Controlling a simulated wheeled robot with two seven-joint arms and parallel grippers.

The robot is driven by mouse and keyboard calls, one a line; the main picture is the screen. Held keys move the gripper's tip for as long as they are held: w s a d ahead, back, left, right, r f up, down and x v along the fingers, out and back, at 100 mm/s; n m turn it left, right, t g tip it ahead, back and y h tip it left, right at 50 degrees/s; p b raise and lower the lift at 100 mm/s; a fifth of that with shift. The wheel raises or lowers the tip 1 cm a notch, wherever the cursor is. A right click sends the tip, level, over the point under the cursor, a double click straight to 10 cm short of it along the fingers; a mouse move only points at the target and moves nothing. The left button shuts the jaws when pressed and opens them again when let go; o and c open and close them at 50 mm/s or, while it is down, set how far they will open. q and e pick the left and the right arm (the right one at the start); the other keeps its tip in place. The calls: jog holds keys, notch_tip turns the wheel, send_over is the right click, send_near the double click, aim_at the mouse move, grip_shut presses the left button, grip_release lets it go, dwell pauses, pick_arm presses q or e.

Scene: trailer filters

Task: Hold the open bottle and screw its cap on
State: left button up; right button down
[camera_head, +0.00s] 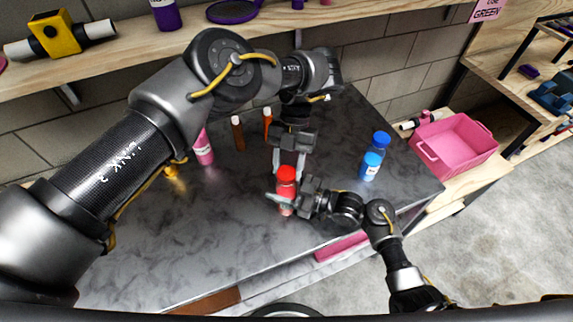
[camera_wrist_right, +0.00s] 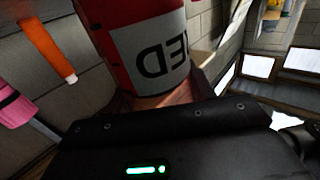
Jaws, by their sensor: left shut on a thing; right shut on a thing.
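The red bottle (camera_head: 286,189) stands upright near the front of the dark table, with a white label facing the right wrist camera (camera_wrist_right: 148,55). My right gripper (camera_head: 288,203) is shut around its lower part from the right. My left gripper (camera_head: 288,165) points down from above and is shut on the red cap (camera_head: 286,173) at the top of the bottle. The cap is in line with the bottle. I cannot tell whether it touches the neck or is threaded, as the fingers and the similar red hide the join.
A pink bottle (camera_head: 203,148), a brown one (camera_head: 238,133) and an orange one (camera_head: 267,121) stand behind, to the left. A pink crate (camera_head: 462,143) is at the right. The table's front left (camera_head: 170,240) is clear.

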pick_arm(q)
jog(key=shift+s, duration=0.1)
jog(key=o, duration=1)
jog(key=shift+c, duration=0.2)
jog(key=shift+r, duration=2.25)
jog(key=shift+c, duration=0.5)
